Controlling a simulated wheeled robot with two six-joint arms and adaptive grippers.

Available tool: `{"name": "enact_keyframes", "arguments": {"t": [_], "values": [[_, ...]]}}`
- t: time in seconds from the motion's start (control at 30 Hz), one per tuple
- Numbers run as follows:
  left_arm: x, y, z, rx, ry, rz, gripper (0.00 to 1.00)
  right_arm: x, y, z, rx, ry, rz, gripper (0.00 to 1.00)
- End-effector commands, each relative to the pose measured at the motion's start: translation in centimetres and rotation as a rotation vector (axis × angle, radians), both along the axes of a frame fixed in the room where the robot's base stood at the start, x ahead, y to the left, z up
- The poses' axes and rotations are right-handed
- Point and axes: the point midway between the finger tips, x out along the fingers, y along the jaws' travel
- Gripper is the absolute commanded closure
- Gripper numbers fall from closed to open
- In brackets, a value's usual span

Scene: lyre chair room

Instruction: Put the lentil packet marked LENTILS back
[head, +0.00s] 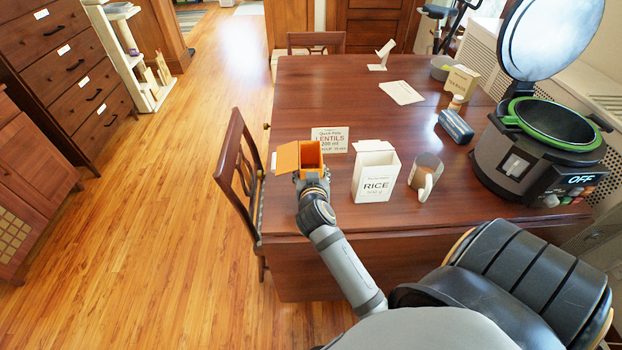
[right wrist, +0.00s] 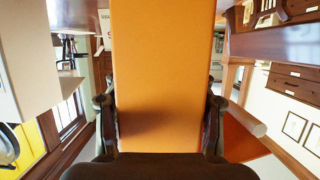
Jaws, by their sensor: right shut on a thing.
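An orange open-topped packet (head: 311,156) is in my right gripper (head: 313,184), over the near left part of the table. Its flap sticks out to the left, and no lettering shows on it. In the right wrist view the orange packet (right wrist: 165,70) fills the middle, with a finger of my right gripper (right wrist: 160,110) on each side of it. A card (head: 330,138) reading LENTILS 200 ml shows just behind the packet. I cannot tell whether the packet's base touches the table. My left gripper is out of view.
A white RICE carton (head: 376,172) and a clear cup (head: 425,174) stand right of the packet. A cooker (head: 500,158) with its lid up stands at the right. The table's (head: 335,95) back left is clear.

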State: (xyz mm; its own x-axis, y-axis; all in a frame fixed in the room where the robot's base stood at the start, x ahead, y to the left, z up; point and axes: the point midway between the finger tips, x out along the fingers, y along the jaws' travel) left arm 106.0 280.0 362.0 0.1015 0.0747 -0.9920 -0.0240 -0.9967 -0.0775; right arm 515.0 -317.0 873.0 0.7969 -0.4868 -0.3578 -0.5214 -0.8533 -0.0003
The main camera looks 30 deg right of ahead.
Motion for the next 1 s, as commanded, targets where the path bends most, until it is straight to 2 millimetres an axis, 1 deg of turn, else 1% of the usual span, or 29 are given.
{"name": "enact_keyframes", "arguments": {"t": [0.03, 0.13, 0.37, 0.5, 0.53, 0.7, 1.0], "values": [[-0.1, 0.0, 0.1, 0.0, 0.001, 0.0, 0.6, -0.2, 0.0, -1.0, 0.0, 0.007, 0.0, 1.0], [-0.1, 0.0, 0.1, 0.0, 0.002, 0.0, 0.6, -0.2, 0.0, -2.1, 0.0, 0.005, 0.001, 1.0], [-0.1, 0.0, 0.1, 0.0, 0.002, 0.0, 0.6, -0.1, 0.0, -2.3, 0.001, 0.002, 0.001, 1.0], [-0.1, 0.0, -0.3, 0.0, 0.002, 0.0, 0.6, -0.2, 0.0, -2.8, 0.001, 0.002, 0.001, 1.0], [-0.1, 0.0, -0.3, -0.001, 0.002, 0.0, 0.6, -0.2, 0.0, -2.9, 0.001, 0.004, 0.0, 0.43], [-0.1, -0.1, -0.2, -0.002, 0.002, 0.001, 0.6, -0.2, 0.0, -2.7, 0.002, 0.005, 0.0, 0.21], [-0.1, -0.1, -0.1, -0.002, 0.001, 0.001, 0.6, -0.2, 0.0, -2.7, 0.002, 0.005, 0.0, 0.21]]}}
